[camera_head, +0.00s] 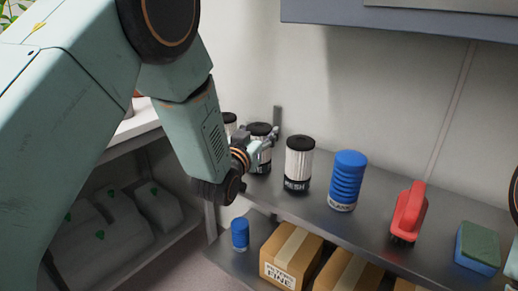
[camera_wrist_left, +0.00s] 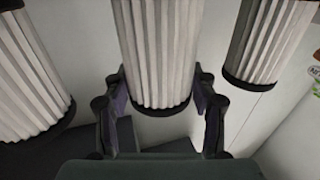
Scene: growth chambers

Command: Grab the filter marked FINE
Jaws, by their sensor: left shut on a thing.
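My left gripper (camera_head: 258,150) is shut on a white pleated filter with a black cap (camera_head: 261,129), at the left part of the shelf. In the left wrist view, the same filter (camera_wrist_left: 158,55) stands between the two fingers (camera_wrist_left: 160,110). Its label cannot be read. Another black-capped filter (camera_head: 230,118) is partly hidden behind my arm, its label not visible. A filter marked MESH (camera_head: 299,160) stands upright just right of the held one. In the wrist view, one pleated filter is on each side (camera_wrist_left: 25,80) (camera_wrist_left: 270,40). My right gripper is not in view.
Right along the metal shelf (camera_head: 330,210) stand a blue ribbed cylinder (camera_head: 347,178), a red-handled brush (camera_head: 408,212) and a green-and-blue sponge (camera_head: 478,246). Below are cardboard boxes, one labelled FINE (camera_head: 291,255), and a small blue cylinder (camera_head: 240,234). A grey cabinet (camera_head: 400,22) overhangs.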

